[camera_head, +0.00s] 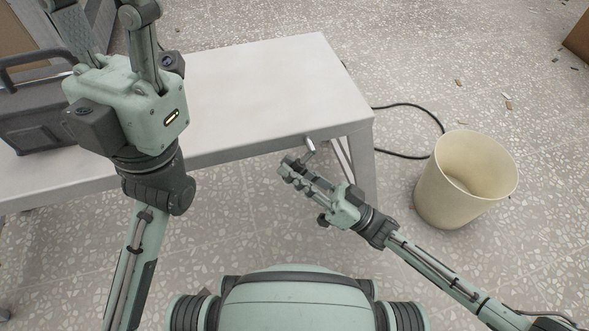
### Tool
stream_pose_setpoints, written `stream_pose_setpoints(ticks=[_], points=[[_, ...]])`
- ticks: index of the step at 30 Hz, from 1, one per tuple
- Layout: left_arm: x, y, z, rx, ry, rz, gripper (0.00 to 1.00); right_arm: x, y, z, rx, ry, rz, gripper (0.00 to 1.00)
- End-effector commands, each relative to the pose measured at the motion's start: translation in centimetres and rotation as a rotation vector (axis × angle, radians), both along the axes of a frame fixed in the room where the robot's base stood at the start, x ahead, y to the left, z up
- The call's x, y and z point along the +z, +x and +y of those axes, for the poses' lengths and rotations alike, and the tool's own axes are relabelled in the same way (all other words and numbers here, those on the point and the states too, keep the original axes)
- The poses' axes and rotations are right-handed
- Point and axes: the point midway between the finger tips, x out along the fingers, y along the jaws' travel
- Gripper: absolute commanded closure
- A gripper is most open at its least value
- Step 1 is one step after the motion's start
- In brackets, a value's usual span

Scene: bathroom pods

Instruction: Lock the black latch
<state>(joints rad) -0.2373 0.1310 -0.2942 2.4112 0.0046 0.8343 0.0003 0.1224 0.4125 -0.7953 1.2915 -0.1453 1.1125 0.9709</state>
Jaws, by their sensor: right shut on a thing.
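My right gripper (291,166) is at the front edge of the table, low near its right corner. Its jaws are shut on a small metal piece (310,146) that sticks out under the table edge; the fingers hide part of it. I cannot make out a black latch for certain. A dark case (35,112) with a handle stands on the table at far left, partly hidden behind my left arm. My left gripper (105,22) is large in the upper left, over the table and close to the case. Its fingers point up and their tips are cut off by the frame.
The pale table (255,90) is bare from my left gripper to its right edge. A cream bin (432,195) stands on the floor to the right, with a black cable (425,112) behind it. Small debris lies on the speckled floor at upper right.

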Motion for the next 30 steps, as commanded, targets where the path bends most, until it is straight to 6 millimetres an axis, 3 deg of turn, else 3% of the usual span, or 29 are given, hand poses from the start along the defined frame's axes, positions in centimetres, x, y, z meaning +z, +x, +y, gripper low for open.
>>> stream_pose_setpoints(ticks=[6,7,12,23,30], points=[[0.0,0.0,0.0,0.000,0.000,0.000,0.60,0.0,0.0,-0.1,0.000,0.000,0.001,1.00],[0.0,0.0,0.0,0.000,0.000,0.000,0.60,0.0,0.0,-0.1,0.000,0.000,0.001,0.79],[0.0,0.0,0.0,0.000,0.000,0.000,0.60,0.0,0.0,-0.1,0.000,-0.001,0.002,0.60],[-0.1,0.1,0.0,0.001,0.000,0.005,0.60,-0.4,-0.2,-0.5,-0.001,-0.003,0.002,0.60],[0.0,0.1,0.0,0.000,0.000,0.003,0.60,-2.5,-1.5,-4.0,-0.001,-0.005,0.002,0.60]])
